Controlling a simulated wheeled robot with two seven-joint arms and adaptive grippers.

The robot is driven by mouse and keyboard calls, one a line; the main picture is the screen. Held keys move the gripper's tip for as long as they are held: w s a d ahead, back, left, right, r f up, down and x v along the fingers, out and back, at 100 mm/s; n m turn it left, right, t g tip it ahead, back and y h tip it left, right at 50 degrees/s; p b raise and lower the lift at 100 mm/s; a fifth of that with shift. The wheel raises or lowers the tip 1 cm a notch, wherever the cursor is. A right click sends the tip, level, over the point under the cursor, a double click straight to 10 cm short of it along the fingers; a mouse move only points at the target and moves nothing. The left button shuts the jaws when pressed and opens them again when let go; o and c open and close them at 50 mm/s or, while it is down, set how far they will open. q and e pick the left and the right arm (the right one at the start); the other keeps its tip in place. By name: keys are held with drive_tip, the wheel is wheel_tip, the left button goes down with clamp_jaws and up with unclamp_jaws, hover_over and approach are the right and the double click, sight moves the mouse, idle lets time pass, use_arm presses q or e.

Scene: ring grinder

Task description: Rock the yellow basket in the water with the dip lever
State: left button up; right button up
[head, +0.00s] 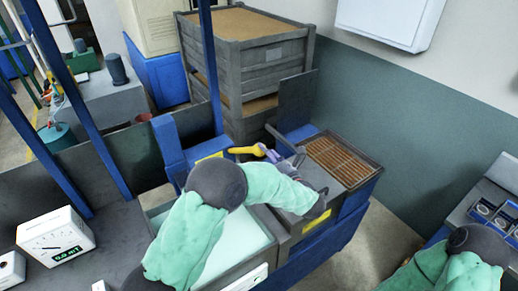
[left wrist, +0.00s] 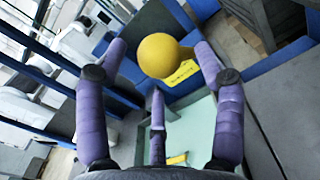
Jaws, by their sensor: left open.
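The dip lever's yellow handle (head: 248,150) stands at the back of the tank in the head view. Its round yellow knob (left wrist: 158,55) lies between the spread purple fingers of my left gripper (left wrist: 161,62) in the left wrist view. That gripper (head: 268,153) is open beside the handle and not closed on it. The pale green water (head: 248,238) fills the tank, partly hidden by my left arm. A small yellow piece (left wrist: 177,159) shows over the water in the left wrist view; I cannot tell whether it is the basket. My right gripper is out of view.
A brown slatted grate (head: 342,160) lies right of the tank. A grey crate (head: 265,60) stands behind. Blue posts (head: 210,70) rise at the left, and a white gauge box (head: 55,238) stands at lower left. A workbench (head: 490,210) is at the right.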

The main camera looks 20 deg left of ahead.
use_arm(q)
drive_tip(key=shift+x, duration=1.95)
clamp_jaws()
